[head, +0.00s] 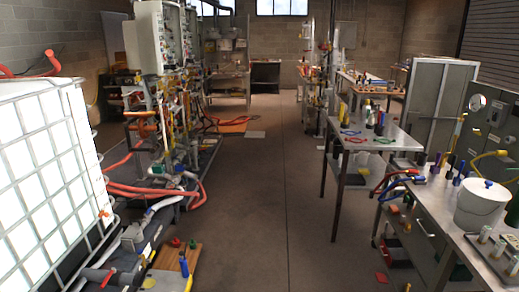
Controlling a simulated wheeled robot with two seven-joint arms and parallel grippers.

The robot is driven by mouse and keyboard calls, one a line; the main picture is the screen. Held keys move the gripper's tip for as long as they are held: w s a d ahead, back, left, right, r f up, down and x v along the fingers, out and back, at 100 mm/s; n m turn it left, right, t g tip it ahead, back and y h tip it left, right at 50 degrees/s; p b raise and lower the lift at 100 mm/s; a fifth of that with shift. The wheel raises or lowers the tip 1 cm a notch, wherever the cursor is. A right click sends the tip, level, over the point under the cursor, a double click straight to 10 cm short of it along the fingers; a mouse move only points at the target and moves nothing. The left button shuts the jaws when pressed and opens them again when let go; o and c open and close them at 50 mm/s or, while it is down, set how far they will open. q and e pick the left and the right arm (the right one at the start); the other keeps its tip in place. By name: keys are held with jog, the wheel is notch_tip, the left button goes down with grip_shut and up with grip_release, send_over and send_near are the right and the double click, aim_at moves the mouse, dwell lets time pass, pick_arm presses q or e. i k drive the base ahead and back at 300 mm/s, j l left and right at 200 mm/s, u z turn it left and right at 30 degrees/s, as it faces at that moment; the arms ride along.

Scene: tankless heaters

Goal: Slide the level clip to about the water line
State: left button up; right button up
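A white caged tank (45,185) stands at the left edge, its front filled with pale panels in a grey grid. A small orange-red spot (105,213) shows at the tank's right side; it is too small to tell whether it is the level clip. I cannot make out a water line on the tank. A white bucket (483,207) stands on the near right bench, and no clip can be made out on it. Neither of my grippers is in view.
A clear floor aisle (265,200) runs down the middle. Red hoses (150,190) and pipework lie beside it on the left. A metal table (375,135) and a cluttered bench (430,205) line the right. Tall control cabinets (160,38) stand at the back left.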

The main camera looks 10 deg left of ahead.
aim_at(106, 214)
jog(key=i+j+u, duration=0.1)
jog(key=i+u, duration=0.75)
jog(key=i+l+u, duration=0.15)
jog(key=i+u, duration=0.55)
jog(key=i+j+u, duration=0.1)
jog(key=u, duration=0.2)
